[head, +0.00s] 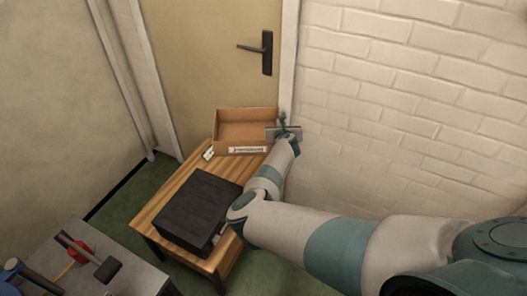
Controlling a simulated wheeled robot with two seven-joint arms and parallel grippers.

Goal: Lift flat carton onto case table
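The flat carton (231,133) is a shallow, open brown cardboard box with a white label on its front side. It is at the far end of the wooden case table (153,211), in front of the door. Whether its base rests on the tabletop or is slightly above it cannot be told. A black case (197,205) lies on the near part of the table. My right gripper (284,127) is at the carton's right end, overlapping its edge. Its fingers are too small to show whether they grip the wall. My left gripper is not in view.
A grey table (123,275) at the bottom left holds a hammer (88,257) and other tools. A white brick wall (400,110) stands close to the right of the carton. A closed door (205,60) with a dark handle is behind. Green floor shows between the tables.

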